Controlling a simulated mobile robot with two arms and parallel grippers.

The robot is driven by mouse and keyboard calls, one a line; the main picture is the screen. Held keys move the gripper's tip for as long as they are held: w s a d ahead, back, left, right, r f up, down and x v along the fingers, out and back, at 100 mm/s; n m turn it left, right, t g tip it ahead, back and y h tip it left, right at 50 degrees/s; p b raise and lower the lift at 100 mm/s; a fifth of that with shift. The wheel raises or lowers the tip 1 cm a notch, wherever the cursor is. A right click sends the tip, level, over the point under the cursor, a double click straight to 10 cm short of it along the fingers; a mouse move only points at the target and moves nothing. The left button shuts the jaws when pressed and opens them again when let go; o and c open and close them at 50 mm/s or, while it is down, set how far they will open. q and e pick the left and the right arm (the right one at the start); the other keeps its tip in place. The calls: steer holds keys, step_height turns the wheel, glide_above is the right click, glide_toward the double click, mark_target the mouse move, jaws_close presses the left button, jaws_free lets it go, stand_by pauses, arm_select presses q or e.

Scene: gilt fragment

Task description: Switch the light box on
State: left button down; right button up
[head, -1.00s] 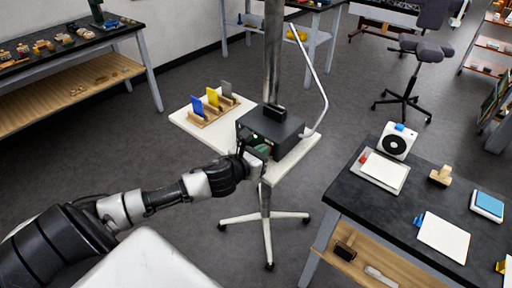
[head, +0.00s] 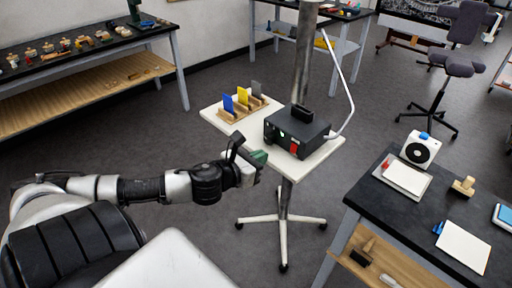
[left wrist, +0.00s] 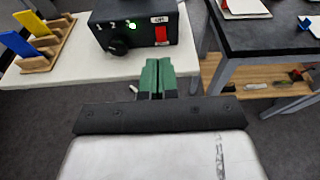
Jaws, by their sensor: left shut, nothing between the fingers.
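The black box (head: 297,128), which I take to be the light box, sits on a white stand top (head: 318,158). In the left wrist view the box (left wrist: 143,40) has a dark round knob (left wrist: 118,46), number marks, a small green glow (left wrist: 131,22) and a red switch (left wrist: 161,35) under a white label too small to read. The red switch also shows in the head view (head: 294,148). My left gripper (head: 260,157) is shut and empty, in front of and left of the box, apart from it. Its green fingers (left wrist: 157,78) show in the left wrist view. My right gripper is out of view.
Blue, yellow and grey plates stand in a wooden rack (head: 243,108) left of the box. A pale tube (head: 346,95) curves up from the box's right side near a metal post (head: 303,65). A dark table (head: 400,215) at right holds a white fan-like unit (head: 420,150) and panels.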

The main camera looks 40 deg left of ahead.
arm_select(q)
steer(key=shift+s+r, duration=0.25)
steer(key=shift+s, duration=0.2)
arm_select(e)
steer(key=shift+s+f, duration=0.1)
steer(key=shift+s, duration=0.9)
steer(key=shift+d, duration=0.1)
arm_select(q)
steer(key=shift+a, duration=0.1)
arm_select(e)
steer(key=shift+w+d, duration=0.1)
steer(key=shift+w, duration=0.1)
